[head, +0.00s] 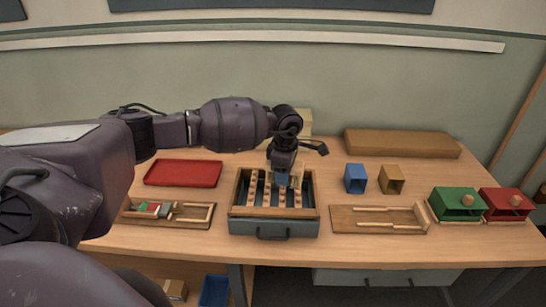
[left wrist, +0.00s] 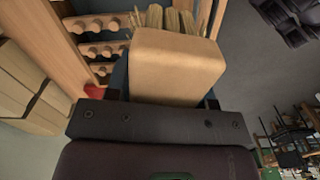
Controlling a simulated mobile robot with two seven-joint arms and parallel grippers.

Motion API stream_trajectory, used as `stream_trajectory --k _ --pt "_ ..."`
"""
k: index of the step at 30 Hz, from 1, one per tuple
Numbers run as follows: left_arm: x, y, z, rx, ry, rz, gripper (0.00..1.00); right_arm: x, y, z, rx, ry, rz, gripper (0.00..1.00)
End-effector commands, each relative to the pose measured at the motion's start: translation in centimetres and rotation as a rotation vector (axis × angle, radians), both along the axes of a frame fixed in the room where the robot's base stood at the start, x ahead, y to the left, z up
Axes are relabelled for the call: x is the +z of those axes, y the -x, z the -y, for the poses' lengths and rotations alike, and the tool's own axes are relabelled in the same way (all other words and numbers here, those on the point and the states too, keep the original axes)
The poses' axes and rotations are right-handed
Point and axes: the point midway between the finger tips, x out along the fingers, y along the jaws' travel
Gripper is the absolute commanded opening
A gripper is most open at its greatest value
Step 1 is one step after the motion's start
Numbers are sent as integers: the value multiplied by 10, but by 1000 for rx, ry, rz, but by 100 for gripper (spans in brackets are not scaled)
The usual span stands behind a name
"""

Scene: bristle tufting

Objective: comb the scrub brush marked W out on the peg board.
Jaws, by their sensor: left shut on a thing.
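My left gripper (head: 284,178) is shut on a scrub brush, seen in the left wrist view as a plain tan wooden block (left wrist: 178,68) with pale bristle tufts (left wrist: 165,20) along its far edge. No W mark shows on the face I see. The gripper is over the wood-framed box (head: 240,211), which holds rows of wooden pegs (head: 254,195). The peg rows also show beside the brush in the left wrist view (left wrist: 100,50). I cannot tell whether the bristles touch the pegs. My right gripper is not in view.
A red tray (head: 183,173) lies left of the box. A wooden tray with small parts (head: 185,221) and a wooden rack with rails (head: 372,219) flank it. Blue (head: 355,178) and tan (head: 392,179) open boxes, and green (head: 456,204) and red (head: 506,204) bins stand right.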

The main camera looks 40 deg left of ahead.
Motion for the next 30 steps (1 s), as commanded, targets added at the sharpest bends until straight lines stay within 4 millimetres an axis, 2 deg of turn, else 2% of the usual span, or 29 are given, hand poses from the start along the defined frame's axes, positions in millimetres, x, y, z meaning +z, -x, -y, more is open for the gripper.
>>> stream_trajectory --k 1,3,9,17,30 --pt "5 -3 -10 96 1 -4 30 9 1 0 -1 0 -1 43" --pt "4 -7 -20 215 1 -8 30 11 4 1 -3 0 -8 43" --pt "0 -12 -38 412 0 -15 30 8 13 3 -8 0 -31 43" --pt "-10 -12 -41 443 0 -16 30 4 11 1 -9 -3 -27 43" --pt "-57 -12 -41 441 0 -17 30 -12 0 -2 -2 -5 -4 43"
